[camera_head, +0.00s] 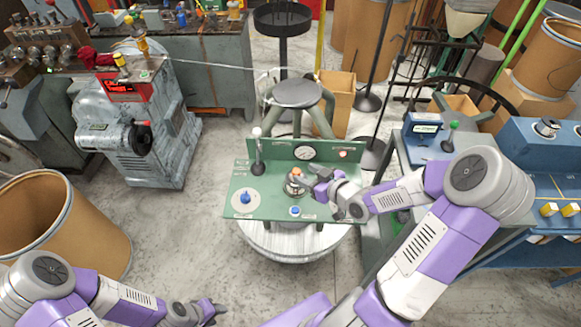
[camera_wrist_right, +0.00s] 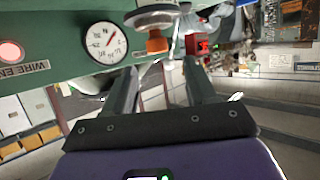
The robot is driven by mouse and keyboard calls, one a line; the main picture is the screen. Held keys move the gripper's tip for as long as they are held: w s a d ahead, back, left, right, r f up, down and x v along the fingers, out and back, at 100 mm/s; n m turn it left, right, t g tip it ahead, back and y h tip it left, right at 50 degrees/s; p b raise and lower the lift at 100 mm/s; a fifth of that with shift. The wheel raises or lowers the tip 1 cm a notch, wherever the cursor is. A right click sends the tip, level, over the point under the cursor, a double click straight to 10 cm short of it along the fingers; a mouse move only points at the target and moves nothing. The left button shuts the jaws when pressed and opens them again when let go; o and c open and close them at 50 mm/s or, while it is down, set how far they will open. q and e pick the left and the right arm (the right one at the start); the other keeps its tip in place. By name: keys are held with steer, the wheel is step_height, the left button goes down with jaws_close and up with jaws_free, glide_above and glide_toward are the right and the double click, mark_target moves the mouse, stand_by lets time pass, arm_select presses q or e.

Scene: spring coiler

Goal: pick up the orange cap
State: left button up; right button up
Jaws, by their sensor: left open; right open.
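The small orange cap (camera_head: 296,174) sits on a round metal fitting on the green panel (camera_head: 270,207), below the dial gauge. In the right wrist view the orange cap (camera_wrist_right: 157,42) shows just beyond the tips of my right gripper (camera_wrist_right: 160,68), between the line of its two fingers. The fingers are apart with nothing between them. In the head view my right gripper (camera_head: 312,179) is close to the right side of the cap; whether it touches cannot be told. My left gripper (camera_head: 218,309) is open and empty at the bottom, away from the panel.
The panel also carries a gauge (camera_head: 304,153), a lever with a white knob (camera_head: 257,145), a blue knob (camera_head: 245,197) and a blue button (camera_head: 295,210). A stool (camera_head: 296,94) stands behind it. A blue machine (camera_head: 536,150) stands at right. Open floor lies left of the panel.

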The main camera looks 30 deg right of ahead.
mark_target(298, 172)
steer(key=shift+w+a+f+b, duration=0.25)
steer(key=shift+w+f+b, duration=0.2)
steer(key=shift+w+f, duration=0.2)
steer(key=b+x, duration=0.1)
steer(key=x, duration=0.2)
steer(key=shift+w+f+b, duration=0.15)
steer(key=shift+f+b, duration=0.2)
steer(key=shift+w+f, duration=0.1)
steer(key=shift+w, duration=0.3)
jaws_close()
